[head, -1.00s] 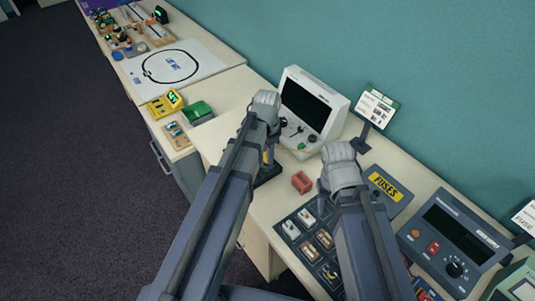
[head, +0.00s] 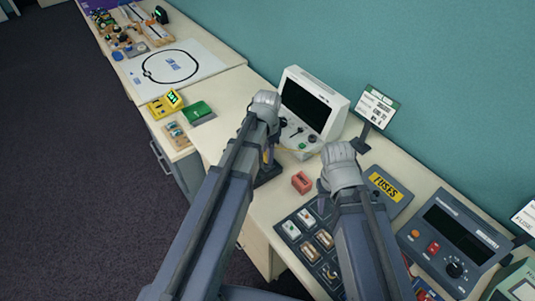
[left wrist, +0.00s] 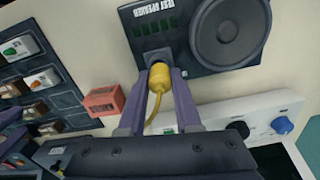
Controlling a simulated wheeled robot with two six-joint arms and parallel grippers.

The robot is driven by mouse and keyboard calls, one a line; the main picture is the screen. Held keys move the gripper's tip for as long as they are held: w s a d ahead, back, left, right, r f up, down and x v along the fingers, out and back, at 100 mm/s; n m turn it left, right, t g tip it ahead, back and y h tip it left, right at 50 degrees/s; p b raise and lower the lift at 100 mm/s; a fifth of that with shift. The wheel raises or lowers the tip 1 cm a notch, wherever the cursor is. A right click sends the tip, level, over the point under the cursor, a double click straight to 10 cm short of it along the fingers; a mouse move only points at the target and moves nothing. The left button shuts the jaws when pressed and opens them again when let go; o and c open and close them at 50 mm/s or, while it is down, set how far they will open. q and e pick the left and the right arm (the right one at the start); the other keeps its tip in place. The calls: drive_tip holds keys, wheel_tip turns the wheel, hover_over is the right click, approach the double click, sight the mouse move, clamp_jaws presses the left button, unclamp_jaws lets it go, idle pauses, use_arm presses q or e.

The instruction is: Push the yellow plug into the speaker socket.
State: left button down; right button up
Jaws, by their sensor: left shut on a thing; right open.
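The yellow plug (left wrist: 160,76) is between the fingers of my left gripper (left wrist: 161,84), which is shut on it, in the left wrist view. Its nose is at the grey socket (left wrist: 157,55) of the black test speaker (left wrist: 190,66); I cannot tell how deep it sits. A yellow cable (left wrist: 152,120) hangs from the plug. In the head view my left gripper (head: 267,155) hides most of the speaker (head: 266,176) and the plug. My right gripper (head: 324,192) is open above the bench, right of a small red block; its fingertips are partly hidden.
The red block (head: 301,182) stands between my arms. A white instrument with a dark screen (head: 305,105) is behind my left gripper. A dark component tray (head: 308,240), a fuses box (head: 384,188) and a grey meter (head: 452,240) crowd the right. Free bench (head: 225,125) lies left.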

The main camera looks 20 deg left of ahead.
use_arm(q)
drive_tip(key=shift+f+b, duration=0.95)
use_arm(e)
drive_tip(key=shift+f, duration=0.95)
use_arm(q)
drive_tip(key=shift+c, duration=0.2)
unclamp_jaws()
idle(0.5)
drive_tip(key=shift+r, duration=0.15)
use_arm(e)
drive_tip(key=shift+r, duration=0.1)
use_arm(q)
drive_tip(key=shift+r+p, duration=3.95)
drive_tip(key=shift+p, duration=0.15)
use_arm(e)
wheel_tip(320, 180, up, 8)
use_arm(q)
drive_tip(key=shift+d, duration=0.1)
drive_tip(key=s+d+f+n+b, duration=0.2)
drive_tip(key=s+d, duration=0.3)
drive_tip(key=s, duration=0.2)
drive_tip(key=s+d+f+n+y+b, duration=0.1)
drive_tip(key=s+d+n+b, duration=0.1)
drive_tip(key=s+d, duration=0.3)
drive_tip(key=shift+s+f+n, duration=0.4)
drive_tip(key=shift+s+n, duration=0.3)
drive_tip(key=shift+s, duration=0.5)
use_arm(e)
drive_tip(key=shift+f, duration=2)
